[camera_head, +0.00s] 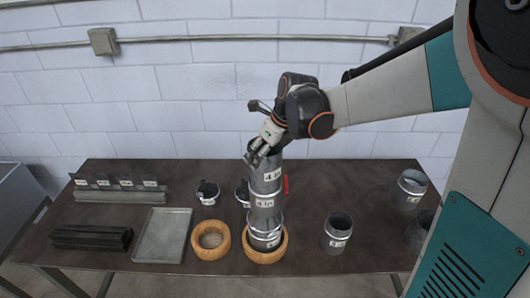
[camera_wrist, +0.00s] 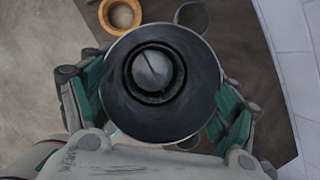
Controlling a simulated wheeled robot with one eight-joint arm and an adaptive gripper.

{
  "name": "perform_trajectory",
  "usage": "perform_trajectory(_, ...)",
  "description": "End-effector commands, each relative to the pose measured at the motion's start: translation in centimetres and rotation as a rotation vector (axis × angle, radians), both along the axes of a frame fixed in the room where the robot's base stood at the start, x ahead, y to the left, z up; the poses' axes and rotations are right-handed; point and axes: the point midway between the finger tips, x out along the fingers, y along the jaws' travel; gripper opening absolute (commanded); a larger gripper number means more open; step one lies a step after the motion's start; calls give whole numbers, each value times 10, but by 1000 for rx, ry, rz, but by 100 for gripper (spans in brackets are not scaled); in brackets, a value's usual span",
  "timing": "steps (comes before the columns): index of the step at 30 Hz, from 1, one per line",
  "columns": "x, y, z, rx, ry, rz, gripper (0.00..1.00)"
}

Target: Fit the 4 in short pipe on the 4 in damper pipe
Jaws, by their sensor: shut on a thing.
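My gripper (camera_head: 262,152) is shut on the rim of the 4 in short pipe (camera_head: 268,178), a grey metal tube with a "4 in" label. In the wrist view its fingers (camera_wrist: 158,92) stand on both sides of the pipe's round mouth (camera_wrist: 112,98). The short pipe is upright, in line above the 4 in damper pipe (camera_head: 265,204), which also bears a "4 in" label. Their ends meet or overlap; I cannot tell how deeply. Down the bore, a round grey disc (camera_wrist: 153,70) shows. A wider lower piece (camera_head: 265,234) stands below in a wooden ring (camera_head: 264,255).
An empty wooden ring (camera_head: 210,240) and a grey tray (camera_head: 162,235) lie to the left. Small collars (camera_head: 208,192) stand behind. Other pipes (camera_head: 338,233) (camera_head: 409,190) stand to the right. A rack with labels (camera_head: 120,190) is at the far left.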

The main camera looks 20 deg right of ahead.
Motion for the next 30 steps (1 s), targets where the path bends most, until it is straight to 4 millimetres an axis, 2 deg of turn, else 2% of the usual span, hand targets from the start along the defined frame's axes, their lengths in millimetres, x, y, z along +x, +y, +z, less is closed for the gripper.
perform_trajectory(8, 0, 0, -4, 0, 0, 0, 38)
perform_trajectory(9, 0, 0, -4, 0, 0, 0, 82)
perform_trajectory(12, 0, 0, -4, 0, 0, 0, 100)
perform_trajectory(25, 0, 0, -3, 0, 0, 0, 100)
perform_trajectory(30, -5, -3, 10, 0, 0, -1, 100)
